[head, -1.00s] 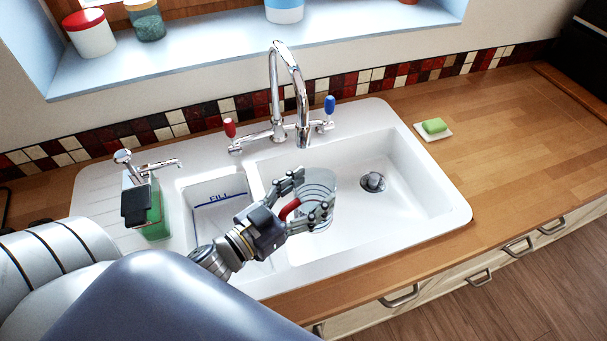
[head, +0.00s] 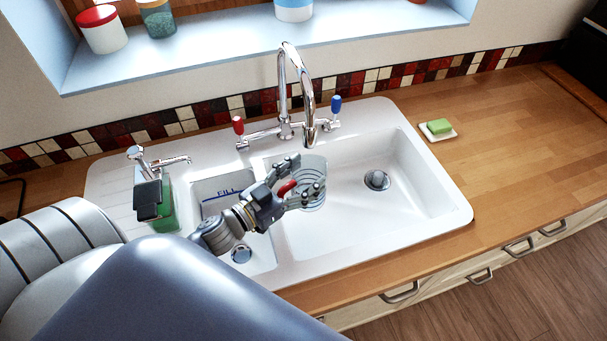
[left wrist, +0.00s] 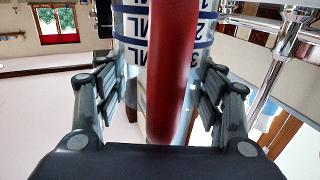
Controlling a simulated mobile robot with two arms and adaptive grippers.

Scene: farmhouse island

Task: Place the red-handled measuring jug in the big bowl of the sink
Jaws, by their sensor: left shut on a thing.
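The measuring jug (head: 312,187) is clear with dark markings and a red handle (head: 287,187). My left gripper (head: 294,180) is shut on it, over the left part of the sink's big bowl (head: 345,227). In the left wrist view the red handle (left wrist: 170,75) stands between the fingers, with blue markings on the jug (left wrist: 134,30) behind it. I cannot tell whether the jug touches the bowl floor. My right gripper is not in view.
The small bowl (head: 258,252) with a blue FILL line lies left of the big bowl. The tap (head: 308,95) arches behind the jug. A green soap dispenser (head: 166,205) stands at left.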

